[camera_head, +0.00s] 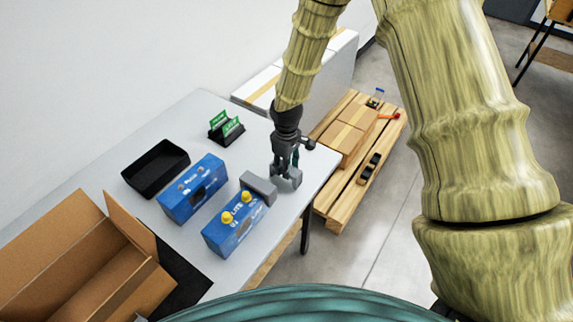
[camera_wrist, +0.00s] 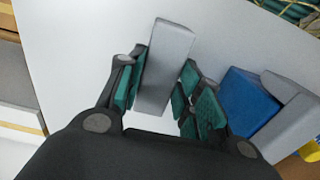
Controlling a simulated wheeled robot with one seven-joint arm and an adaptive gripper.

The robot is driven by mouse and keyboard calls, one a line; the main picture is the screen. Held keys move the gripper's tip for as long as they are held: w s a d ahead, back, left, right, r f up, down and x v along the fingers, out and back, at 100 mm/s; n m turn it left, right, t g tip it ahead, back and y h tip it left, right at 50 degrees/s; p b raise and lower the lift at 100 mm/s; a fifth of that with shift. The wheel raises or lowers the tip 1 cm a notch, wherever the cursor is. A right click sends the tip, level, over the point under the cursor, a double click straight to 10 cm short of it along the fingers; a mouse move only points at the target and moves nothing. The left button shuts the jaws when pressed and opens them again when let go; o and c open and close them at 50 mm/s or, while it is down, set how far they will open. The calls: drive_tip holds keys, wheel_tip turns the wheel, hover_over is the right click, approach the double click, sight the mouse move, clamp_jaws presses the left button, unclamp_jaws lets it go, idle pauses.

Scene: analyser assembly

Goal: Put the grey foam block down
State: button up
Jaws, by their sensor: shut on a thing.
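The grey foam block (camera_wrist: 170,62) is a long, plain bar between the green-padded fingers of my gripper (camera_wrist: 158,92) in the wrist view. My gripper (camera_head: 286,172) is shut on it, low over the right end of the table in the head view. Gripper and arm partly hide the block there, and I cannot tell whether it touches the tabletop. A second grey block (camera_head: 258,187) rests beside the blue unit with yellow knobs (camera_head: 236,222). This second block also shows at the right of the wrist view (camera_wrist: 286,122), against a blue surface (camera_wrist: 248,100).
Another blue unit (camera_head: 192,188), a black tray (camera_head: 156,168) and a black holder with green boards (camera_head: 226,128) stand on the table (camera_head: 200,112). An open cardboard box (camera_head: 85,262) is at the left. Beyond the right table edge lies a pallet (camera_head: 345,200) with cartons.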

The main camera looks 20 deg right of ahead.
drive_tip(key=shift+f, duration=0.2)
drive_tip(key=o, duration=1)
drive_tip(key=shift+r, duration=0.2)
drive_tip(key=shift+r+b, duration=1.65)
drive_tip(key=shift+r, duration=4.4)
